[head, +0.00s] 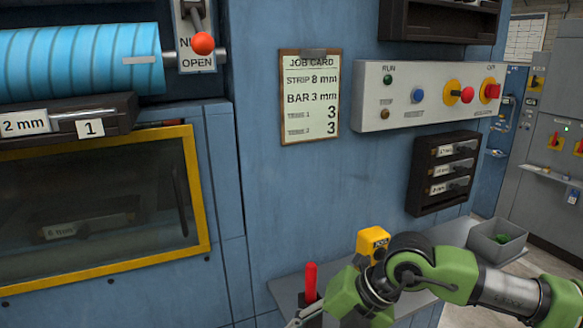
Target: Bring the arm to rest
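My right arm (440,272), green and grey, reaches in from the right edge across the grey shelf (275,288) at the lower middle. Its gripper (303,318) is at the bottom edge, partly cut off, just below and in front of a red upright handle (310,280). I cannot tell whether its fingers are open or shut, or whether they touch the handle's base. My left arm and gripper are not in view.
A yellow block (371,238) stands on the shelf behind my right wrist. A grey bin (510,248) with something green is at the shelf's right end. A control panel (400,118), a job card (309,95) and a yellow-framed window (205,225) are on the blue machine.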

